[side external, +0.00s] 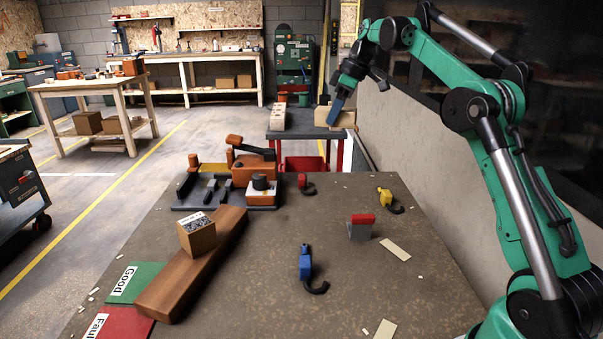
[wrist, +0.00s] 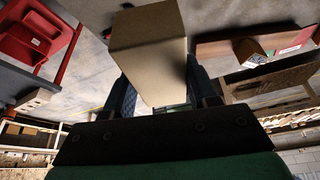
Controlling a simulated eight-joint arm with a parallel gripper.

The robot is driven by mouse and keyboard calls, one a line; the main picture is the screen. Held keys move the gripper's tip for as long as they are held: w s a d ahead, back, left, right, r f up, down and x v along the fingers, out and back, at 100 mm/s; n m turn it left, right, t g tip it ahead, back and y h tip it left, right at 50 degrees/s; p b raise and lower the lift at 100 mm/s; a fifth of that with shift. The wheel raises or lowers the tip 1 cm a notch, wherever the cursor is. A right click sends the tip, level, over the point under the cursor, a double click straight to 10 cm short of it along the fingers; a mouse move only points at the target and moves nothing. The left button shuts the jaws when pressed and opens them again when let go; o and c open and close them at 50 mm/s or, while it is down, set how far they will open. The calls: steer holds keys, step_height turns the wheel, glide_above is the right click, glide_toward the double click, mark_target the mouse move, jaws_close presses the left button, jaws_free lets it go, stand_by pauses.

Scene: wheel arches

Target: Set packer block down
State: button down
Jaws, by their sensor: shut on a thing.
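My gripper (side external: 336,113) is at the far end of the workbench, over the small grey-topped table. In the wrist view its dark fingers (wrist: 160,98) are shut on a plain tan block, the packer block (wrist: 147,50). The block projects beyond the fingertips. In the side view the packer block (side external: 348,117) shows behind a blue finger, which hides part of it. I cannot tell whether the block touches the small table or hangs above it.
The small table (side external: 302,134) also bears a pale block with holes (side external: 278,117). A red bin (side external: 304,164) sits beneath. On the workbench (side external: 265,295) are a brown plank (side external: 190,270) bearing a labelled box (side external: 197,236), an orange-and-black fixture (side external: 255,175) and several hooks. The bench's middle is largely clear.

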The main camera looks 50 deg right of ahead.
steer(key=m, duration=0.1)
glide_above(304, 206)
steer(key=s, duration=0.2)
steer(key=f, duration=0.2)
steer(key=w, duration=0.1)
step_height(304, 206, down, 20)
steer(key=shift+s+d, duration=0.15)
steer(key=shift+f, duration=0.15)
steer(key=shift+c, duration=1.3)
jaws_free()
